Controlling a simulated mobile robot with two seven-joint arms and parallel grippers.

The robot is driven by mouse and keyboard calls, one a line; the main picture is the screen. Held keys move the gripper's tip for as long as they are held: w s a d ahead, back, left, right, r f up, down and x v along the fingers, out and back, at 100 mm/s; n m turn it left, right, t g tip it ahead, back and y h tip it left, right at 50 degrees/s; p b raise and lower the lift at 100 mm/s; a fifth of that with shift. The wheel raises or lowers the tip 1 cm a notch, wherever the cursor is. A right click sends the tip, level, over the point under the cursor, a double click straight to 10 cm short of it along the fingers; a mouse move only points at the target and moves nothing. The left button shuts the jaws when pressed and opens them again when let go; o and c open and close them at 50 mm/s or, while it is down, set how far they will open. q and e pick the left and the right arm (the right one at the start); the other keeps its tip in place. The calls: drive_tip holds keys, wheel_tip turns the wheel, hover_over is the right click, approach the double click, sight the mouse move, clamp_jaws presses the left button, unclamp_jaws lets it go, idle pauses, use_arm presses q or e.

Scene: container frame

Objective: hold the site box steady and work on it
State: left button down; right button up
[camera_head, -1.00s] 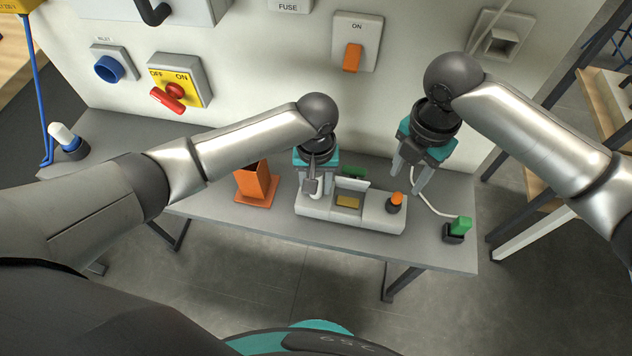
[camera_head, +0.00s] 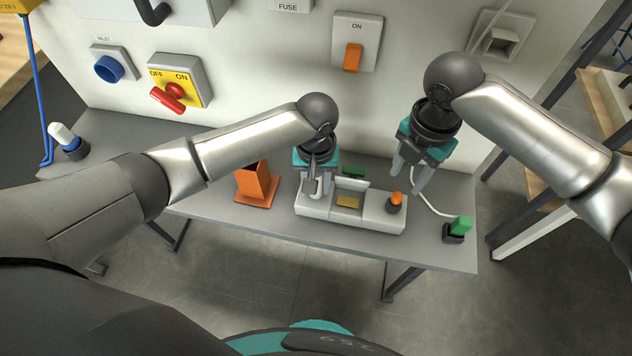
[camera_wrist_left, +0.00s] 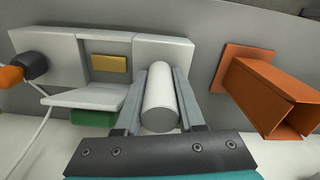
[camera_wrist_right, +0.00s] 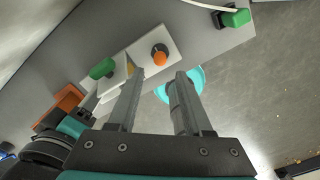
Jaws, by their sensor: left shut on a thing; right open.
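The white site box (camera_head: 372,222) lies on the grey bench, with its small flap (camera_head: 352,183) raised beside a recess that holds a yellow block (camera_head: 348,202). A knob with an orange top (camera_head: 396,199) sits at its right end. My left gripper (camera_head: 313,190) is shut on the white cylindrical post at the box's left end; the post (camera_wrist_left: 160,98) shows between the fingers in the left wrist view. My right gripper (camera_head: 408,185) is open and empty above and behind the box's right end. A green piece (camera_head: 354,171) is at the flap's back edge.
An orange holder (camera_head: 257,184) stands left of the box. A green-topped plug (camera_head: 458,229) sits at the bench's right end, with a white cable nearby. The wall panel with switches (camera_head: 355,42) rises behind.

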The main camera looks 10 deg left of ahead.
sight(398, 195)
drive_tip(key=shift+o, duration=0.4)
idle(0.4)
drive_tip(key=shift+o, duration=0.7)
drive_tip(key=shift+r, duration=0.25)
drive_tip(key=shift+o, duration=0.7)
drive_tip(key=shift+a+r+m, duration=0.1)
drive_tip(key=shift+r+m, duration=0.3)
drive_tip(key=shift+r, duration=0.1)
drive_tip(key=shift+m, duration=0.4)
wheel_tip(398, 195, down, 11)
drive_tip(key=shift+r, duration=0.1)
clamp_jaws()
